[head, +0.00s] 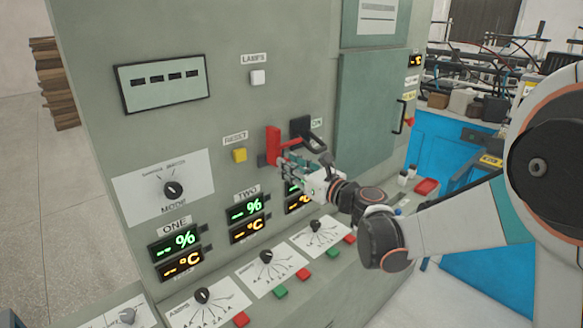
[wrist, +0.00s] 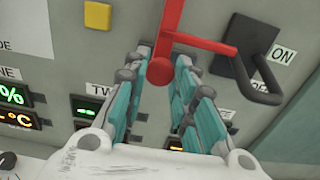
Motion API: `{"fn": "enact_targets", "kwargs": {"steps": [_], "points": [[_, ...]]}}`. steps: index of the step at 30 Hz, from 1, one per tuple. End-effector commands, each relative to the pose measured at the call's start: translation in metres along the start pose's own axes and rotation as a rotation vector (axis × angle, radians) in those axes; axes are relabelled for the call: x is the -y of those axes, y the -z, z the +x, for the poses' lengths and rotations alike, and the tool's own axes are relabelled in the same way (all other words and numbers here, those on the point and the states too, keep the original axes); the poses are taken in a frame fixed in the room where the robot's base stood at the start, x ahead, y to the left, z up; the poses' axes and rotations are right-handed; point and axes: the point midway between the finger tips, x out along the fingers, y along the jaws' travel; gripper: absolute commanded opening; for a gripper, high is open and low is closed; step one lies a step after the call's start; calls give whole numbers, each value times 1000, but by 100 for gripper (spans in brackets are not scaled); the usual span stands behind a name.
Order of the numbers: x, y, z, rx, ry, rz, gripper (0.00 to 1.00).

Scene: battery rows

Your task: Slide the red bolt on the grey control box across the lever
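The red bolt (head: 273,146) is on the front of the grey control box (head: 225,100), left of the black lever (head: 302,126). In the wrist view the bolt shows as a red bar with a round knob (wrist: 160,72) and an arm reaching right, its end near the black lever (wrist: 246,58). My gripper (wrist: 163,60) has one teal finger on each side of the knob, close against it, and looks shut on it. In the head view my gripper (head: 290,165) is at the lower part of the bolt, and its fingertips are partly hidden.
A yellow button (head: 240,155) is left of the bolt, and a white lamp switch (head: 258,77) is above. Lit displays (head: 247,207) and a sloping panel with dials (head: 266,256) lie below. A cabinet door with a black handle (head: 400,117) is to the right.

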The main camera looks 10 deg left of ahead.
Motion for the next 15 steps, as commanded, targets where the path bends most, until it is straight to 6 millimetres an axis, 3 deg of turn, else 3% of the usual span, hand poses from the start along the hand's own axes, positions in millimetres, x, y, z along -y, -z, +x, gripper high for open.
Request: {"fn": "enact_targets", "kwargs": {"steps": [7, 15], "points": [[7, 0, 0, 0, 1, 0, 0], [52, 0, 0, 1, 3, 1, 0]]}}
